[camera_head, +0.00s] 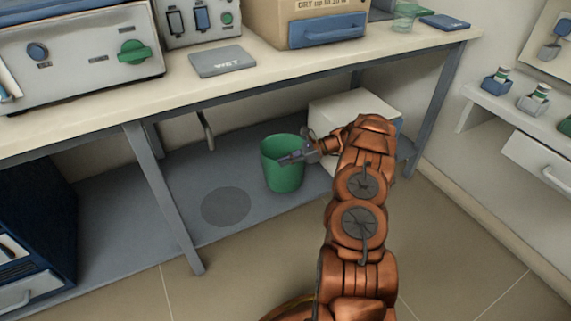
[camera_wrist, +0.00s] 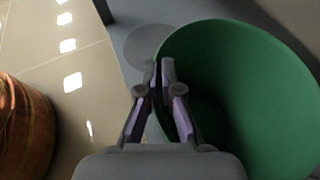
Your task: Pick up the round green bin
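The round green bin (camera_head: 284,177) is upright and open-topped, under the bench in the head view. It fills the right of the wrist view (camera_wrist: 270,100). My gripper (camera_head: 283,160) reaches over its rim from the right in the head view. In the wrist view my gripper's fingers (camera_wrist: 159,72) are close together at the bin's rim, one outside the wall and one inside, and look shut on it. I cannot tell whether the bin touches the grey surface below. The bin's far lower side is hidden.
A dark round patch (camera_head: 226,207) lies on the grey lower surface (camera_head: 205,178), left of the bin. A white box (camera_head: 350,106) stands behind my arm. Bench legs (camera_head: 163,195) flank the space. A dark blue cabinet (camera_head: 35,235) is at left.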

